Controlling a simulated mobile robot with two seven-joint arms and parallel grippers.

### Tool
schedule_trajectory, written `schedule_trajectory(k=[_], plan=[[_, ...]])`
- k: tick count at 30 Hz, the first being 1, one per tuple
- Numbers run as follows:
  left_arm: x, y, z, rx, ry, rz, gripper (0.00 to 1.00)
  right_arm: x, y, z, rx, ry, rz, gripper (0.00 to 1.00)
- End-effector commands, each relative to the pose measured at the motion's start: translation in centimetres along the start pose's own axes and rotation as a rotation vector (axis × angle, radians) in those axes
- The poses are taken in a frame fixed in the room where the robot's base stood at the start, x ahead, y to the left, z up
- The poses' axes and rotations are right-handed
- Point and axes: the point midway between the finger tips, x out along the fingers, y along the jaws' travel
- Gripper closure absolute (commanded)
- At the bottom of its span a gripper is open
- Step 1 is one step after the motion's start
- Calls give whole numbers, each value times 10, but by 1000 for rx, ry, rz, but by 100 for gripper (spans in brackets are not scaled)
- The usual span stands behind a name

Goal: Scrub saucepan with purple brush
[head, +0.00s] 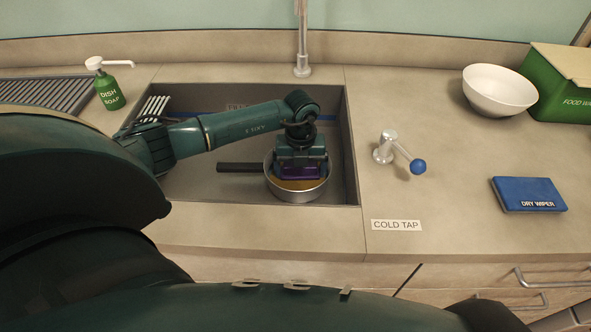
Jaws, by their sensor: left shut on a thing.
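The saucepan (297,194) is a silver pan with a yellowish-brown inside. It sits in the grey sink, with its black handle (238,167) pointing left. My left gripper (301,163) reaches down over the pan and is shut on the purple brush (300,172). The brush is at the pan's opening; whether its bristles touch the bottom is hidden by the gripper and the brush body. My right gripper does not show.
The sink (200,189) has a white rack at its left and a tap (303,60) behind. A green dish soap bottle (110,92) stands left. To the right are a blue-knobbed cold tap lever (390,147), a white bowl (497,91), a green box (562,89) and a blue dry wiper (529,193).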

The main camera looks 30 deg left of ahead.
Motion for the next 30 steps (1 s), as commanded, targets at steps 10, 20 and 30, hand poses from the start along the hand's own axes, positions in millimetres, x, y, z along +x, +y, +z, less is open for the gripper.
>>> schedule_trajectory(k=[10, 20, 30], plan=[[2, -8, -1, 2, 2, 0, 43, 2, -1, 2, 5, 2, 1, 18], [0, 1, -2, 2, 3, 1, 43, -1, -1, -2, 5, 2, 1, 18], [0, 15, -1, 1, 2, 1, 43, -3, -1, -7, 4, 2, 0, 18]])
